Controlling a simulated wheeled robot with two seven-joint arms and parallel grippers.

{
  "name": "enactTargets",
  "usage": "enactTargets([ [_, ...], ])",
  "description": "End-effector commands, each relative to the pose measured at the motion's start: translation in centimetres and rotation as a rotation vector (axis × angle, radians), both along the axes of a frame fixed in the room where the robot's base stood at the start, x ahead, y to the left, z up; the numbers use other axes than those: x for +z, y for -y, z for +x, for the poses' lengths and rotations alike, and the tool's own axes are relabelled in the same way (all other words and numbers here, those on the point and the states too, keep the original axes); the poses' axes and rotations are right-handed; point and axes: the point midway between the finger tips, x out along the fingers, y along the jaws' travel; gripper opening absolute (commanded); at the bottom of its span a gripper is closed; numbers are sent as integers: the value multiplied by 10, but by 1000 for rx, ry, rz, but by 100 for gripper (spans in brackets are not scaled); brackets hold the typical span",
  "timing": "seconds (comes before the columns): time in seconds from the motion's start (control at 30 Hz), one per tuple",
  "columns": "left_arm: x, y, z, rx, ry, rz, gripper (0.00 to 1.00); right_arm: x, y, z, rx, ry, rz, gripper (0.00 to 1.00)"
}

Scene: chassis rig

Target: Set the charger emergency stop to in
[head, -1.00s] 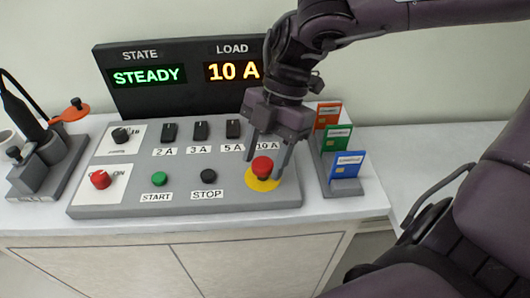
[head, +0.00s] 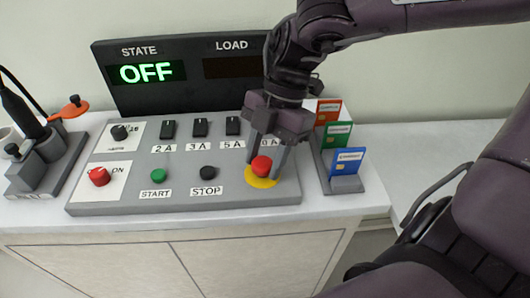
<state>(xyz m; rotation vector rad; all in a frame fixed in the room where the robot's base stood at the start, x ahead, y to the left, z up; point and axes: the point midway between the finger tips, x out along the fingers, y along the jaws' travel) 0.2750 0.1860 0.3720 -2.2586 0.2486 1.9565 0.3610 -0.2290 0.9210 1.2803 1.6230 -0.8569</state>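The emergency stop is a red mushroom button (head: 262,165) on a yellow disc (head: 262,182) at the right end of the grey control panel (head: 225,201). My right gripper (head: 265,168) points down over it, with one finger on each side of the red button. The fingers stand apart; whether they touch the button is not clear. The display (head: 146,72) reads OFF under STATE, and the LOAD field (head: 231,68) is dark. My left gripper is not in view.
The panel also has a red ON knob (head: 99,176), a green START button (head: 158,175), a black STOP button (head: 208,172) and several black switches. A card rack (head: 346,185) with coloured cards stands close right of the gripper. A charger plug holder (head: 35,170) is at left.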

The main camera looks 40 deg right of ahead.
Motion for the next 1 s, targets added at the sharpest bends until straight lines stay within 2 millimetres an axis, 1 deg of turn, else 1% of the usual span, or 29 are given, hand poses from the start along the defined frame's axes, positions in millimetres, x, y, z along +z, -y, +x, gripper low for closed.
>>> enactTargets([
  [0.03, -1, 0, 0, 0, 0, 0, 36, -1, 0, 0, 0, -2, -1, 46],
  [0.1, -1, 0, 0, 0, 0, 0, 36, -1, 0, 0, 0, -1, 0, 56],
  [0.13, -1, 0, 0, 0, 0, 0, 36, 0, 0, 0, 0, -1, 1, 57],
  [0.37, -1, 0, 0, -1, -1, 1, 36, 1, 0, 0, 0, 0, 1, 57],
  [0.47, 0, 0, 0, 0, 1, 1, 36, 6, 2, 1, 1, 1, 0, 57],
  [0.57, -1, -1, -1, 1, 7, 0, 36, 19, 7, 3, -1, 4, 0, 57],
  [0.63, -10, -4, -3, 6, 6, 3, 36, 31, 11, 4, -2, 4, 0, 57],
  [0.8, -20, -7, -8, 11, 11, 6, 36, 57, 22, 6, -1, 3, 0, 57],
  [0.9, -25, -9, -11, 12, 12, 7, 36, 66, 26, 7, 0, 0, -1, 57],
  [1.0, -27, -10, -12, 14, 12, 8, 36, 71, 28, 7, 0, 1, 0, 57],
])
